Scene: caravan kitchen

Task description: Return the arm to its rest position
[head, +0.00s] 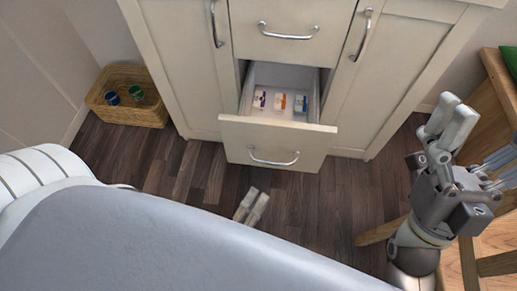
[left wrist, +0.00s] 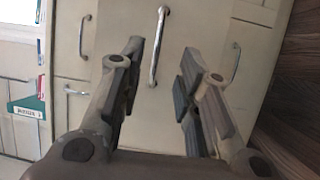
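My left gripper (head: 252,205) shows in the head view only as two grey fingers low in front of the pulled-out lower drawer (head: 262,140). My own body hides the rest of it. In the left wrist view its fingers (left wrist: 160,85) stand apart with nothing between them, and the cabinet front (left wrist: 185,30) with a bar handle (left wrist: 160,45) lies beyond. My right gripper (head: 470,150) is at the right of the head view, beside the wooden furniture. Its fingers are spread and I see nothing held in it.
The open drawer holds several small packets (head: 280,101). A wicker basket (head: 128,96) with two cans stands on the floor at left. Wooden furniture (head: 495,245) is close to the right arm. The dark wood floor (head: 190,170) is clear between basket and drawer.

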